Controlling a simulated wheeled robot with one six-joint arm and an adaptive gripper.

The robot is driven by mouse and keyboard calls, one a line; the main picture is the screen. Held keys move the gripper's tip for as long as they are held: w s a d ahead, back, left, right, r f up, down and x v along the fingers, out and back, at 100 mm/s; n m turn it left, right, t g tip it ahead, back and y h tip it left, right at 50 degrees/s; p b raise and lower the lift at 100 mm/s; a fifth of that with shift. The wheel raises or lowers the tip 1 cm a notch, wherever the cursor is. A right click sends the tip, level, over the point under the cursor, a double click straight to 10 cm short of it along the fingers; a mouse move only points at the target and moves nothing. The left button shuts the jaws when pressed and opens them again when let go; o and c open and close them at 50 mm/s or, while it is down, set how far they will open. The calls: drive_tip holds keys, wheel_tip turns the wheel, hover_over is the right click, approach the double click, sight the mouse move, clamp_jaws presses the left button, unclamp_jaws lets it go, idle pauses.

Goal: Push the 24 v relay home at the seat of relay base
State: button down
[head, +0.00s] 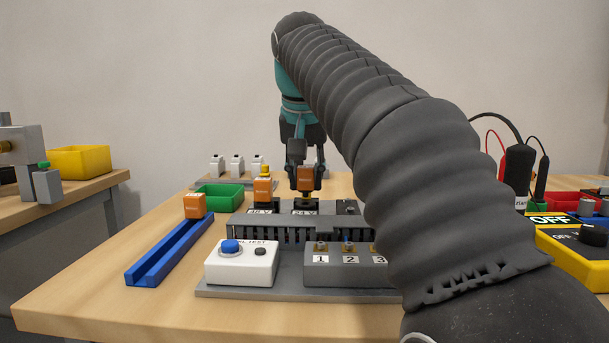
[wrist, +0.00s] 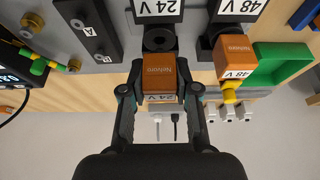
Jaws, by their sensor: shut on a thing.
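My gripper (head: 306,172) is shut on an orange relay marked 24 V (head: 306,181), which also shows between the fingers in the wrist view (wrist: 162,75). The relay is upright over the black relay base (wrist: 159,39) behind the 24 V label (head: 304,211). Part of this base shows in front of the relay in the wrist view. The relay hides the seat, so I cannot tell how deep its pins sit. A second orange relay, marked 48 V (head: 263,190), stands at the neighbouring 48 V base (wrist: 222,27) with a yellow piece on top.
Another orange relay (head: 194,205) sits at the far end of a blue rail (head: 165,255). A green bin (head: 220,196) stands behind. A white test box (head: 241,263) and a grey numbered terminal block (head: 340,267) are in front. My arm covers the right-hand side.

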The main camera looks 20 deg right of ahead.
sight(304, 173)
drive_tip(key=shift+f+b, duration=0.7)
drive_tip(key=shift+f, duration=0.4)
idle(0.6)
drive_tip(key=c, duration=0.8)
unclamp_jaws()
drive_tip(key=shift+o, duration=0.2)
drive_tip(key=shift+v, duration=3.75)
drive_tip(key=shift+a, duration=0.1)
